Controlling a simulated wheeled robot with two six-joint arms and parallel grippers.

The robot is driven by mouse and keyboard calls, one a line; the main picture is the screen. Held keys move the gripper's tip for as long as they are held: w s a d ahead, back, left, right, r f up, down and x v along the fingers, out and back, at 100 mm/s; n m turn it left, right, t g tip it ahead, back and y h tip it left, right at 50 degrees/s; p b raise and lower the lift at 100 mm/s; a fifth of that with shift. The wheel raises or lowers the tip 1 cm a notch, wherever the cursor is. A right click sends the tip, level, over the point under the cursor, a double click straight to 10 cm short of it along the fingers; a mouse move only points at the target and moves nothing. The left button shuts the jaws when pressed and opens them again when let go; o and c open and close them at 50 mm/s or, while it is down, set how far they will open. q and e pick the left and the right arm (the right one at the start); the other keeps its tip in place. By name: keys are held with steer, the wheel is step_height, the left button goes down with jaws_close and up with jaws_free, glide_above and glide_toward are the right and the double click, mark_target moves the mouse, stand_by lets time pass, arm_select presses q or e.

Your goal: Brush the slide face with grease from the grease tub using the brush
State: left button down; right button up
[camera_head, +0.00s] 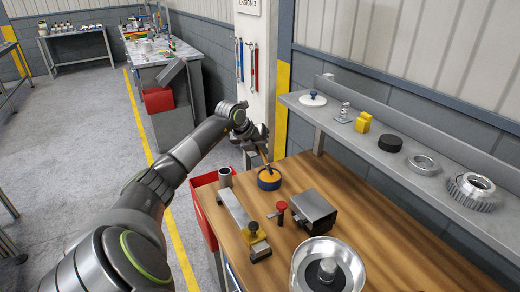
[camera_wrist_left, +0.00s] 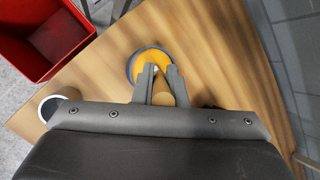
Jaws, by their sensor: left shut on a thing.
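The grease tub (camera_head: 268,184) is a round dark blue tub with orange-yellow grease, standing near the far end of the wooden bench; it also shows in the left wrist view (camera_wrist_left: 133,68). My left gripper (camera_head: 262,148) is above the tub, shut on the brush (camera_wrist_left: 163,95), whose tan handle slants down toward the grease. The bristles are hidden or too small to make out. My right gripper is not in view.
A dark metal block (camera_head: 313,211), a red-topped tool (camera_head: 281,208) and a silver bowl (camera_head: 328,262) stand nearby on the bench (camera_head: 405,262). A grey cup (camera_head: 225,178) stands by the left edge, beside a red bin (camera_head: 203,190). A grey shelf (camera_head: 445,185) with parts runs along the wall.

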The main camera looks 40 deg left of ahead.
arm_select(q)
steer(key=shift+f+b, duration=0.5)
stand_by(1.5)
steer(key=shift+r, duration=0.1)
steer(key=shift+r+p, duration=2)
steer(key=shift+r, duration=1.45)
steer(key=shift+f, duration=0.1)
steer(key=shift+f+b, duration=0.55)
steer(key=shift+b, duration=0.15)
